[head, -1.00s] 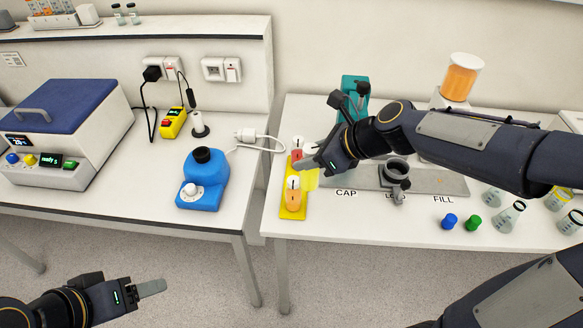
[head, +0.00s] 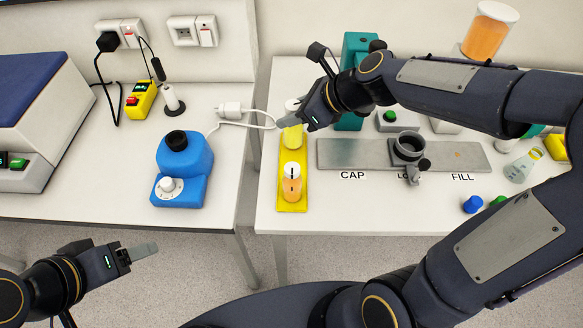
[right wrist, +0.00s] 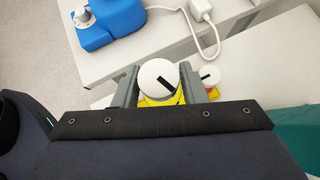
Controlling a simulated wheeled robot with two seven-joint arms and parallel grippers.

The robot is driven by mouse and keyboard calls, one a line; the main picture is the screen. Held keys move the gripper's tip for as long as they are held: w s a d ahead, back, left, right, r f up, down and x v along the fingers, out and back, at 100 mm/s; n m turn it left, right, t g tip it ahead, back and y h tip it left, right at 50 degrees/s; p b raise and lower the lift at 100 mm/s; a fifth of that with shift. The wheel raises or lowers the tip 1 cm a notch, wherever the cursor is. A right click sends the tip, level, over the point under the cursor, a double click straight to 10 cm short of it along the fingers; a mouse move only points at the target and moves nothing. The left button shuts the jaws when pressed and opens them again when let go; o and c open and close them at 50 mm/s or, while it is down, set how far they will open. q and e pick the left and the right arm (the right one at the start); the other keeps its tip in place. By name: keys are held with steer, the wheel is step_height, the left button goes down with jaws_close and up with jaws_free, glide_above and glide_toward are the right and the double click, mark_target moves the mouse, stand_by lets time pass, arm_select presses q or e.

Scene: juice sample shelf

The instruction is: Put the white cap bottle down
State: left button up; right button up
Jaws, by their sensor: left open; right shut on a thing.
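My right gripper (head: 294,122) is shut on a yellow bottle (head: 292,139) with a white cap (right wrist: 158,78), which has a black mark on top. It holds the bottle upright at the far part of the yellow tray (head: 292,206); I cannot tell whether its base touches the tray. An orange bottle (head: 291,182) with a white cap stands on the near part of the tray. Another white cap (right wrist: 208,75) shows just beside the right finger in the right wrist view. My left gripper (head: 144,250) is open and empty over the floor, lower left.
A metal plate (head: 340,155) marked CAP and FILL lies right of the tray, carrying a round holder (head: 409,146). A teal device (head: 357,60) stands behind. A blue device (head: 183,165) sits on the left table, across a narrow gap. My right arm covers much of the right table.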

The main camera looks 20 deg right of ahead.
mark_target(293, 145)
step_height(293, 145, down, 6)
steer(key=shift+r+b, duration=0.1)
steer(key=shift+b, duration=0.9)
steer(key=shift+f+b, duration=0.95)
steer(key=shift+f, duration=1.3)
steer(key=shift+f, duration=0.1)
steer(key=o, duration=1.2)
